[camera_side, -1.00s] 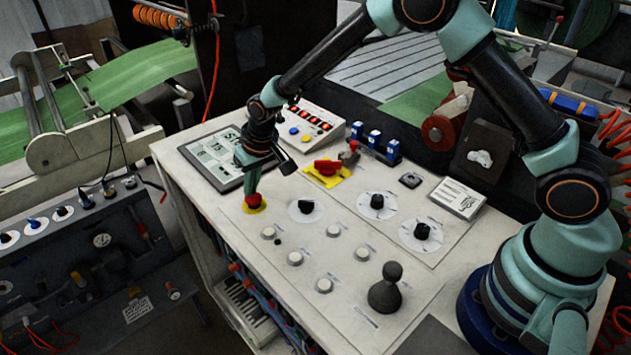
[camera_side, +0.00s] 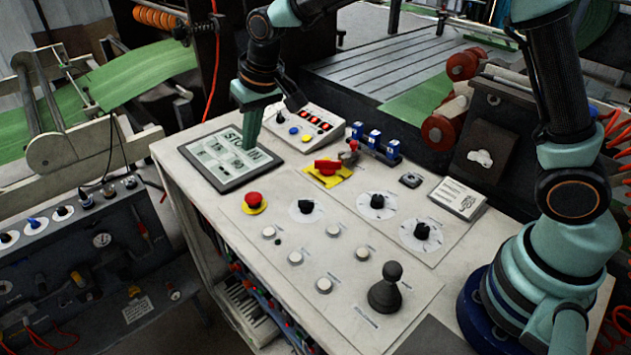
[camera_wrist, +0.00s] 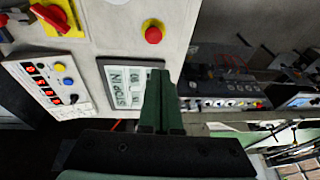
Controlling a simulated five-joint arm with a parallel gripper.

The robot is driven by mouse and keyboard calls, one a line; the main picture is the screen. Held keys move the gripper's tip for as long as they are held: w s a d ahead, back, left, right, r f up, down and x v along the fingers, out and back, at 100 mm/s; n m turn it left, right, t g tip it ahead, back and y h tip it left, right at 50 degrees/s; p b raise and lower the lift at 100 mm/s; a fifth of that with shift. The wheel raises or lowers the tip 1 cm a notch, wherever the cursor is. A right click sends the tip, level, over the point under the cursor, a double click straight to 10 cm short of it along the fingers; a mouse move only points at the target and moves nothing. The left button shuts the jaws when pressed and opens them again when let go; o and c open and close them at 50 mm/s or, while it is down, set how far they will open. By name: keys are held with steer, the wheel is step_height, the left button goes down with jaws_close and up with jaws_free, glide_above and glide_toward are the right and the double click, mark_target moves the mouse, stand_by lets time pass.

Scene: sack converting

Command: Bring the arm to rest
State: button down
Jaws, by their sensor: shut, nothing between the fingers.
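My gripper (camera_side: 249,143) is shut and empty, its green fingers pointing down in front of the framed display panel (camera_side: 226,174) at the console's back left. The fingers also show in the wrist view (camera_wrist: 163,75), overlapping the edge of that panel (camera_wrist: 111,83). I cannot tell whether the fingertips touch the panel or hover over it. The arm above is raised and bent, reaching from its base at the right.
On the console top (camera_side: 300,265) are a red mushroom button (camera_side: 253,199) on a yellow ring, a red switch (camera_side: 327,166) on a yellow plate, black knobs, white buttons and a dark joystick (camera_side: 386,287). A box with red digits (camera_side: 305,124) stands behind.

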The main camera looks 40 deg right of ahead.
steer(key=s+d+r+t, duration=0.1)
steer(key=s+d+r, duration=0.7)
steer(key=s+d+t+h, duration=0.1)
steer(key=s+d, duration=0.6)
steer(key=s, duration=0.5)
steer(key=shift+s+d, duration=0.25)
steer(key=shift+s, duration=0.05)
